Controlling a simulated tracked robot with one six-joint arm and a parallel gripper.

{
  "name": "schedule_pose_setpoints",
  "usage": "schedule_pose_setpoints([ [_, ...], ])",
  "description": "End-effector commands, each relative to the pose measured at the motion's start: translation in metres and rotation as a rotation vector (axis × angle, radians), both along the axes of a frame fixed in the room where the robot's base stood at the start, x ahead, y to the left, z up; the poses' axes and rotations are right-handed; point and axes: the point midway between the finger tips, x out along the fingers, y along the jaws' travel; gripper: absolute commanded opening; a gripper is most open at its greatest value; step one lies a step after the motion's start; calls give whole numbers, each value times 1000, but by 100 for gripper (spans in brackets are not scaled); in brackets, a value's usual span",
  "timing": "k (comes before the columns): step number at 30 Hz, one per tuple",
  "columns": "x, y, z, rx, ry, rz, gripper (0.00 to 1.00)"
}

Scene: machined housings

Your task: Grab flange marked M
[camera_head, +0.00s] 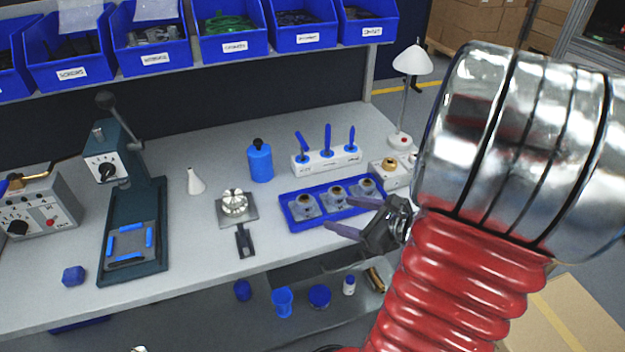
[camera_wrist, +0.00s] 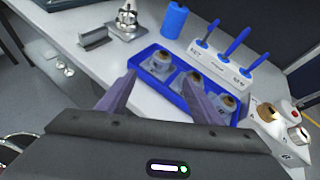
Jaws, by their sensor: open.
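Three flanged housings sit in a row in a blue tray (camera_head: 297,224) on the workbench: a left one (camera_head: 305,206), a middle one (camera_head: 337,197) and a right one (camera_head: 366,187). Each is a grey square flange with a brownish round top. Any letter marks on them are too small to read, so I cannot tell which is M. My gripper (camera_head: 352,217) is open and empty, in front of and above the tray's near right side.
A white rack (camera_head: 327,159) with blue-handled tools stands behind the tray. A blue bottle (camera_head: 260,163) and a metal fixture (camera_head: 235,205) are to the left. A small white box (camera_head: 390,172) and a lamp (camera_head: 411,62) stand at right.

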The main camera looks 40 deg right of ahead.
Motion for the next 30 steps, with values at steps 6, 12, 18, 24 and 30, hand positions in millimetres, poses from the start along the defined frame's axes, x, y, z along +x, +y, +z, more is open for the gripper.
schedule_pose_setpoints([
  [6,-25,-57,-14,141,-45,-255,60],
  [12,-30,-66,-16,163,-55,-299,60],
  [18,-30,-66,-16,161,-55,-296,60],
  [24,-21,-66,-19,161,-55,-294,60],
  [30,-2,-66,-27,162,-54,-292,60],
])
